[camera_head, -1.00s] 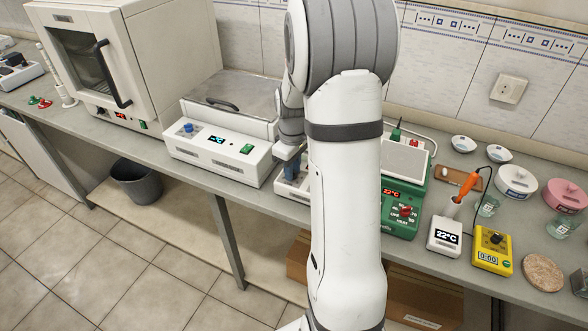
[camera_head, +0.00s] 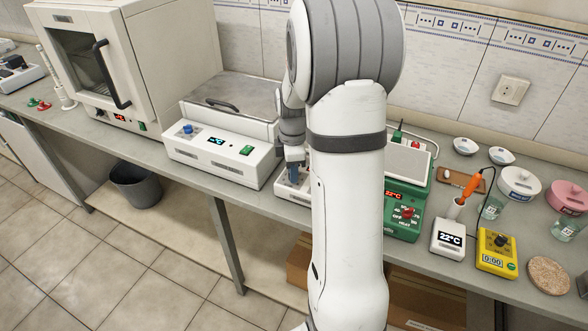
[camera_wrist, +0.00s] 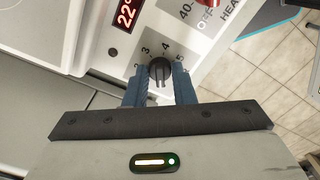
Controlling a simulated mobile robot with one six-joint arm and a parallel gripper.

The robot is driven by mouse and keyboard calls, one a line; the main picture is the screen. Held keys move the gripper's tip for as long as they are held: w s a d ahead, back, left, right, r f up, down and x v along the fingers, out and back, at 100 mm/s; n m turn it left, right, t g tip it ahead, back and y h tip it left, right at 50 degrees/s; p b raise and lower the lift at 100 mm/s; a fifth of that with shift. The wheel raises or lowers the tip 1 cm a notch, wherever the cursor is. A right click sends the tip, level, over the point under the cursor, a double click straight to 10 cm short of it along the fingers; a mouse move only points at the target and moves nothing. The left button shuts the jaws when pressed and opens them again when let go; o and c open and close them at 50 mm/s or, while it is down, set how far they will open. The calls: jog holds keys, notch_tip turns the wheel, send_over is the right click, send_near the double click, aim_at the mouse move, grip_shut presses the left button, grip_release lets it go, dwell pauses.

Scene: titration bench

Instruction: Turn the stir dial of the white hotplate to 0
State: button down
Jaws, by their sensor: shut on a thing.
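The white hotplate (camera_wrist: 95,80) fills the upper left of the wrist view. Its stir dial (camera_wrist: 160,70) is a small black knob with a numbered scale; 3 and 4 stand above it and 5 to its right. Which mark the knob points to is hard to tell. My gripper (camera_wrist: 160,84) has its blue fingers on both sides of the knob and is shut on it. In the head view my gripper (camera_head: 292,173) reaches down to the front of the white hotplate (camera_head: 290,195), which is mostly hidden behind my arm.
In the head view a white water bath (camera_head: 215,155) stands close on the left and a green hotplate (camera_head: 403,205) on the right.

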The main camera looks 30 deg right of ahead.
jog(key=shift+d, duration=0.1)
dwell(0.5)
jog(key=c, duration=1.2)
grip_release()
jog(key=shift+c, duration=0.2)
notch_tip(320, 180, up, 8)
jog(key=shift+f, duration=0.1)
jog(key=s+a+r+m+t, duration=0.1)
jog(key=s+a+m, duration=0.6)
jog(key=s, duration=0.2)
jog(key=s+a+r+m+t, duration=0.1)
jog(key=s+a+r+m, duration=0.1)
jog(key=s+a+m, duration=0.5)
jog(key=s, duration=0.3)
jog(key=shift+s+a+t, duration=0.15)
jog(key=shift+t, duration=0.25)
